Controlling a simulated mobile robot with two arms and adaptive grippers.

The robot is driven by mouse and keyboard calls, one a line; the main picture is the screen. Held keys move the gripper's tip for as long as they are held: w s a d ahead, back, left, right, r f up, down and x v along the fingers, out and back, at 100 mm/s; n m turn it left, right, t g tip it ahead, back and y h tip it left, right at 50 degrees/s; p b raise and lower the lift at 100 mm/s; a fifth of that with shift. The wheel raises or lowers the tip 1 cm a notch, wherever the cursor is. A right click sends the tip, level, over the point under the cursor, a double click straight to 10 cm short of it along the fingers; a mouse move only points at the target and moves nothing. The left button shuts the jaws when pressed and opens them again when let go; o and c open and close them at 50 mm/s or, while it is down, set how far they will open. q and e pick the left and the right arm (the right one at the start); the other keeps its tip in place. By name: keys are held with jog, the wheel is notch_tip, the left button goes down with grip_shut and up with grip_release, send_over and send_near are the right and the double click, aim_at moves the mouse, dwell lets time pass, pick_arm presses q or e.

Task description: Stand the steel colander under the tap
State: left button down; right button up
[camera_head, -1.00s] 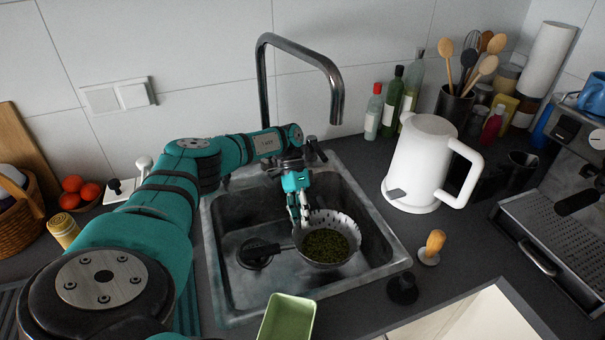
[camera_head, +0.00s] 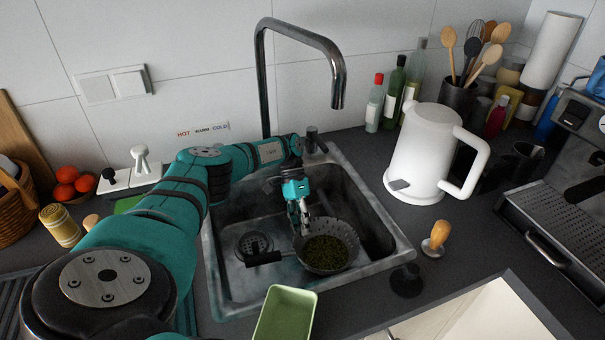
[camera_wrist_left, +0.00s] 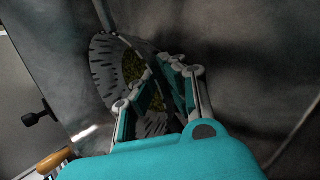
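The steel colander (camera_head: 347,230), a slotted bowl with a dark handle and green bits inside, is low in the sink, roughly level. I cannot tell if it touches the sink floor. The tap (camera_head: 338,95) arches from behind the sink, its spout above and behind the colander in the picture. My left gripper (camera_head: 303,228) is at the colander's back-left rim. In the left wrist view its fingers (camera_wrist_left: 165,80) close on the colander wall (camera_wrist_left: 106,62), one inside and one outside. The right gripper is out of view.
The sink (camera_head: 222,270) has a drain (camera_head: 254,244) left of the colander. A white kettle (camera_head: 420,150) stands right of the sink, with bottles (camera_head: 393,92) behind it. A green tray (camera_head: 286,313) and a wooden-handled tool (camera_head: 436,238) are near the front edge.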

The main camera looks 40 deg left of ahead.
pick_arm(q)
jog(key=shift+f, duration=0.3)
jog(key=c, duration=1.1)
grip_release()
jog(key=shift+r, duration=0.15)
notch_tip(320, 180, up, 12)
jog(key=p, duration=1.3)
